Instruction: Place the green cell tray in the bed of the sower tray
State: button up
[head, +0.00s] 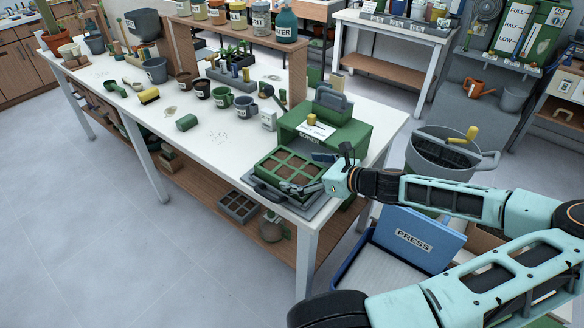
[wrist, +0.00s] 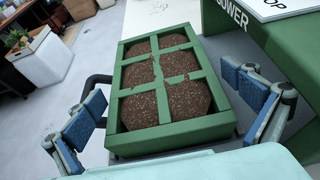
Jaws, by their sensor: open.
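The green cell tray (head: 284,181) has several cells filled with dark soil. It also fills the middle of the wrist view (wrist: 180,134). It sits over the grey sower tray (head: 262,190), which has a black handle at its front left. The sower tray's rim shows beside and below the green tray; I cannot tell whether the green tray lies fully flat in the bed. My gripper (head: 312,180) is open at the near end of the green tray. In the wrist view its blue-padded fingers stand apart on either side, with no clear contact.
The green sower body (head: 345,136) stands right behind the tray, close to my gripper.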

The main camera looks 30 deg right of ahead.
jog(key=s+d, duration=0.1)
jog(key=s, duration=0.2)
jog(key=s+d, duration=0.1)
jog(key=s, duration=0.2)
jog(key=s+d, duration=0.1)
jog(key=s, duration=0.2)
jog(key=shift+s+d, duration=0.1)
jog(key=shift+s, duration=0.1)
